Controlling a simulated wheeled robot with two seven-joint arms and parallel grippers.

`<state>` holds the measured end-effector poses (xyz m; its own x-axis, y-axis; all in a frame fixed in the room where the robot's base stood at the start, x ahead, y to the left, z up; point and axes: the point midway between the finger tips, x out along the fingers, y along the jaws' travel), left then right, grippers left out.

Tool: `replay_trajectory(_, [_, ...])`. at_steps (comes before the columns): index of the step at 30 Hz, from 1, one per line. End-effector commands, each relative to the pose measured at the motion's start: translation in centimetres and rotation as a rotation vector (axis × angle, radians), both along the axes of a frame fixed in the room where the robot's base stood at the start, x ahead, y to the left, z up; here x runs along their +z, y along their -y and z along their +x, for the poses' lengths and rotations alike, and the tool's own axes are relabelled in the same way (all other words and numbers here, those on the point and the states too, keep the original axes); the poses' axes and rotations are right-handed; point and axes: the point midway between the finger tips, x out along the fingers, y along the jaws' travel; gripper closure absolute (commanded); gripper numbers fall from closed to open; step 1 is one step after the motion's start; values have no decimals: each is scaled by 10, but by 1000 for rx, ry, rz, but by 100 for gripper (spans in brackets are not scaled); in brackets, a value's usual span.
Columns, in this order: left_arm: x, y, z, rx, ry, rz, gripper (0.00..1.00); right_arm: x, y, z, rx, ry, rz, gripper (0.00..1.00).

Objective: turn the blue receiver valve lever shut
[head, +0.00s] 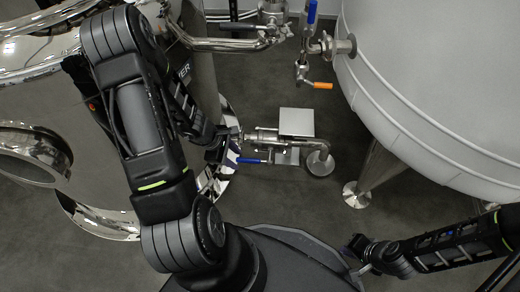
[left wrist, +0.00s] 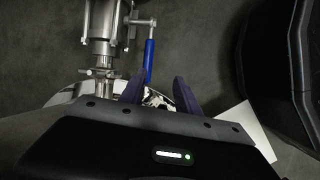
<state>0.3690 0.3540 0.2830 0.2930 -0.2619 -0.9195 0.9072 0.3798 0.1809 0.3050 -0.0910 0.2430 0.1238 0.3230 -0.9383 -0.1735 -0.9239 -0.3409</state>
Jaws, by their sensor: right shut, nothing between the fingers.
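A blue lever (head: 249,160) sits on a steel valve low beside the steel tank, in the middle of the head view. In the left wrist view the blue lever (left wrist: 149,61) points toward my gripper, its free end close to the left finger's tip. My left gripper (head: 231,153) is at this lever; in its wrist view the two dark fingers (left wrist: 158,84) stand apart with no visible grip on it. Contact cannot be told. My right gripper (head: 359,252) is shut and empty, low and far from the valve.
Another blue handle (head: 311,12) and an orange lever (head: 322,85) are on pipework at the top. A large pale tank (head: 435,90) with a leg fills the right. A steel tank (head: 100,185) stands left. Dark floor (head: 300,210) lies open between.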

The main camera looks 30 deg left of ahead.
Motion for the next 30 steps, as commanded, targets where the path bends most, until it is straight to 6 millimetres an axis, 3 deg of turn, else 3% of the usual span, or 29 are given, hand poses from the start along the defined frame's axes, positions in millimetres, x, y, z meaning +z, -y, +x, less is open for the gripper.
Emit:
replay_trajectory(4, [12,-19,6,100,26,-19,61,4,0,-1,2,-2,0,100])
replay_trajectory(16, [7,-18,7,103,26,-21,61,0,0,-1,1,-1,0,100])
replay_trajectory(30, [-52,-2,28,102,26,-21,61,-40,-1,5,-7,14,-3,100])
